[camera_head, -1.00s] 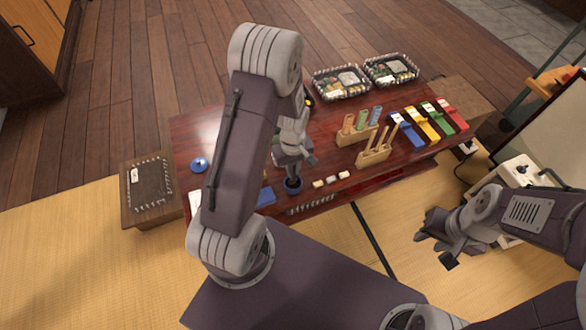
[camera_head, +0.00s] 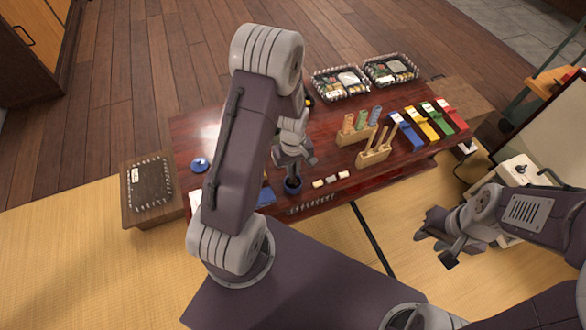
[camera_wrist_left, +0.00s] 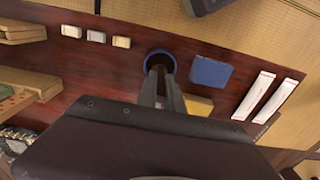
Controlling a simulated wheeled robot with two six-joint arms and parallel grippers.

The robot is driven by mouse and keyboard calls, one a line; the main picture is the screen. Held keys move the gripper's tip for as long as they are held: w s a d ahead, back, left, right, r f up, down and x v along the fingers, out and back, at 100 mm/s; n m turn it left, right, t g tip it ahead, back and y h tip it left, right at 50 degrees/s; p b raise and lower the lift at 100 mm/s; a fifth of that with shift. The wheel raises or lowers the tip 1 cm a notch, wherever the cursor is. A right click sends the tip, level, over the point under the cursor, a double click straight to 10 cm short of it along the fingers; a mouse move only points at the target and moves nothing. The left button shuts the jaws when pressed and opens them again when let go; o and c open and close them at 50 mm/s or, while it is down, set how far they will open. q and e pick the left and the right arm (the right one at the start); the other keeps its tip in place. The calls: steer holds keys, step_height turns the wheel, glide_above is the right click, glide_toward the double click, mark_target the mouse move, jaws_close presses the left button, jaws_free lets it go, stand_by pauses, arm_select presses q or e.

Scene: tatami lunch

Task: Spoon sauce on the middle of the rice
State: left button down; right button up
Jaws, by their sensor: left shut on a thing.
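Two bento boxes with patterned rims stand at the far side of the red-brown table, one at the left (camera_head: 314,85) and one at the right (camera_head: 417,75). Each holds pale rice, in the left box (camera_head: 348,78) and in the right box (camera_head: 397,66), among other food. My left gripper (camera_head: 292,172) points down over a dark blue cup (camera_head: 292,187) at the near edge. In the left wrist view its fingers (camera_wrist_left: 161,80) are shut on a thin spoon handle at the cup's rim (camera_wrist_left: 160,52). The spoon's bowl and the sauce are hidden. My right gripper (camera_head: 437,250) is empty and open, right of the table.
Small pale blocks (camera_head: 331,179) lie right of the cup, and a blue block (camera_head: 266,196) lies left of it. Wooden holders (camera_head: 376,155) and coloured packets (camera_head: 408,133) stand at the right. A small blue dish (camera_head: 200,164) is at the left.

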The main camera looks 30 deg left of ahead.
stand_by(0.3)
arm_select(q)
step_height(320, 180, up, 7)
steer(key=p, duration=0.7)
stand_by(0.5)
